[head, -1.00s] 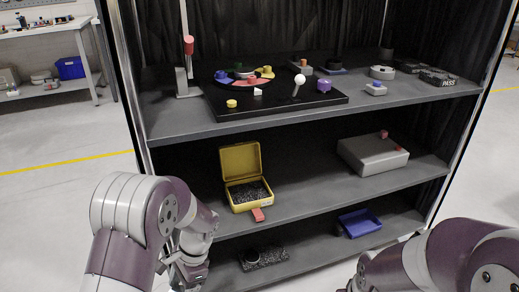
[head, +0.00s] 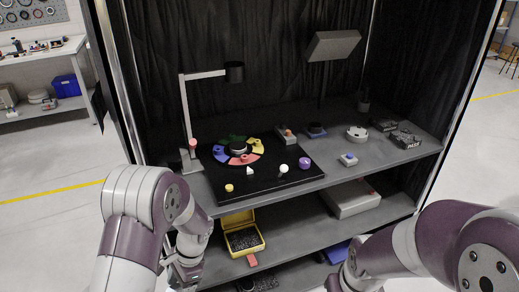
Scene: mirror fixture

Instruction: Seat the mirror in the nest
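A ring of coloured segments (head: 256,152) lies on a black board (head: 285,184) on the top shelf. A dark round piece with a pale edge (head: 238,146) sits at its middle; I cannot tell whether this is the nest. I cannot pick out the mirror for certain. An open yellow case (head: 262,243) with dark speckled lining stands on the middle shelf; nothing clearly lies in it. My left gripper (head: 186,274) hangs low before the shelves, left of the case, its fingers unclear. My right arm is at lower right; its gripper is mostly cut off by the bottom edge.
A lamp arm (head: 187,115) rises left of the board; a grey tilted panel (head: 333,45) stands behind. White and purple knobs (head: 305,163) stand on the board. A round grey holder (head: 357,133) and dark blocks (head: 405,139) are at right. A grey box (head: 350,199) sits below.

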